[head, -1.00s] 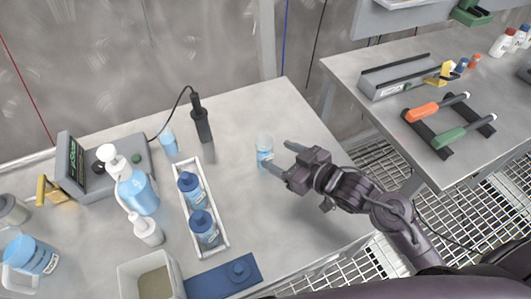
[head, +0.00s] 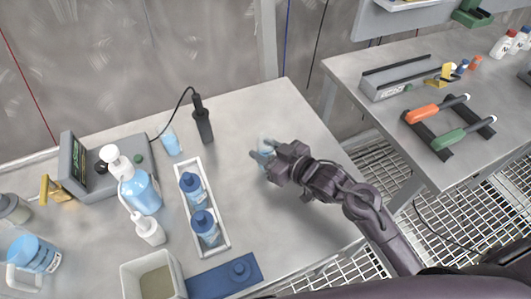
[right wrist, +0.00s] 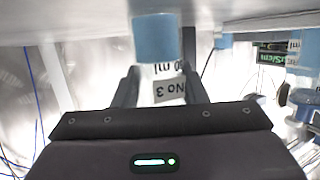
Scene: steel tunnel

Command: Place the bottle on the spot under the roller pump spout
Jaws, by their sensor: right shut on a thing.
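A small clear bottle (head: 263,148) with a blue part stands on the bench, partly hidden by my right gripper (head: 262,157). In the right wrist view the bottle (right wrist: 156,40) sits between my fingers, its label reading "No 3" upside down. My right gripper is shut on it, close to the bench surface. I cannot clearly make out the spout or the spot. My left gripper is not in view.
A second bench (head: 345,75) is at right.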

